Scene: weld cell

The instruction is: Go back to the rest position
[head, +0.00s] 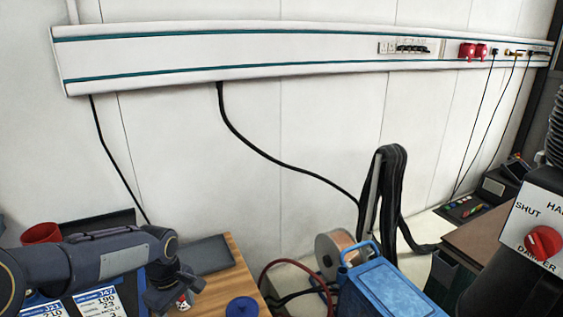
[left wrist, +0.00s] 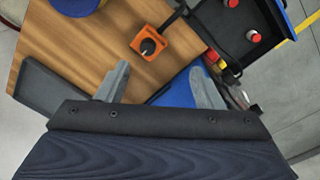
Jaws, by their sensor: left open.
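My left arm comes in from the left in the head view, and its gripper (head: 170,293) hangs at the bottom edge over the left end of the wooden table (head: 238,283). In the left wrist view the two grey fingers of this gripper (left wrist: 160,86) stand wide apart with nothing between them. Beyond the fingers the wooden tabletop (left wrist: 92,55) shows, with an orange block (left wrist: 152,42) with a dark round centre on it. My right gripper is not in view.
A blue box (head: 385,290), a wire spool (head: 335,250) and hanging black cables (head: 385,190) stand right of the table. A red-knobbed switch box (head: 540,235) is at the right. A dark tray (head: 207,255) and a blue round thing (head: 242,307) lie beside my left gripper.

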